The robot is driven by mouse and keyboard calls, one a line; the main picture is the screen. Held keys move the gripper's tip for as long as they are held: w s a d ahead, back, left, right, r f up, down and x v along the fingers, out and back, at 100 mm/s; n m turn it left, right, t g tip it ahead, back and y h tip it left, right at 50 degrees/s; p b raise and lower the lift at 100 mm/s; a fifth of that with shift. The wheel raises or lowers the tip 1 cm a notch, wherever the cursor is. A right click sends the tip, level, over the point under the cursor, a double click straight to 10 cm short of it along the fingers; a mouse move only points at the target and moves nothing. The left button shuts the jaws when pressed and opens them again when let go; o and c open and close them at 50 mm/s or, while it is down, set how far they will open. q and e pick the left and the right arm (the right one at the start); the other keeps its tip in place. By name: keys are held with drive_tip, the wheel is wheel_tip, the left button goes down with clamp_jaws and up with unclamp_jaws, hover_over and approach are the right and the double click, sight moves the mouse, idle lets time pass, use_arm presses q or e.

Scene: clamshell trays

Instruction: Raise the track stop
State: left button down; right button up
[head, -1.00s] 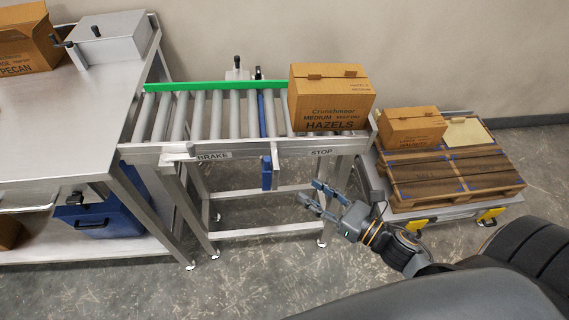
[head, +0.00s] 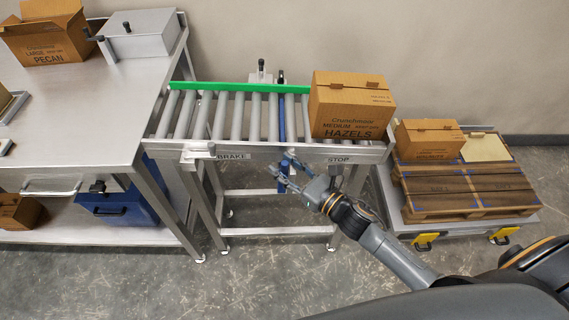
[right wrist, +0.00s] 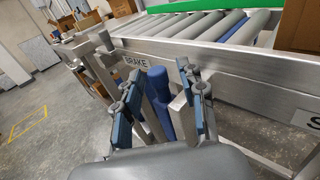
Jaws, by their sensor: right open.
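The track stop shows as a blue bar (head: 282,120) between the rollers of the conveyor, left of the hazels carton (head: 350,106). The bar also shows in the right wrist view (right wrist: 238,28). Its blue handle (right wrist: 158,92) hangs below the front rail, between the BRAKE and STOP labels. In the head view my right gripper largely hides the handle. My right gripper (head: 279,170) is open in front of the rail. In the right wrist view the handle lies between its spread fingers (right wrist: 159,72); I cannot tell whether they touch it. My left gripper is not in view.
The hazels carton stands on the rollers at the right end. A steel bench (head: 85,120) is at left, with a pecan carton (head: 50,42). A pallet (head: 465,188) with a smaller carton (head: 430,138) is at right. The floor in front is clear.

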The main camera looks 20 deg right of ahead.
drive_tip(key=shift+w, duration=0.15)
drive_tip(key=shift+c, duration=0.2)
clamp_jaws()
wheel_tip(320, 180, up, 4)
drive_tip(key=p, duration=0.3)
drive_tip(key=shift+r, duration=0.2)
drive_tip(key=shift+w+f, duration=0.1)
drive_tip(key=shift+o, duration=0.2)
unclamp_jaws()
drive_tip(key=shift+d, duration=0.15)
drive_tip(key=shift+s, duration=0.2)
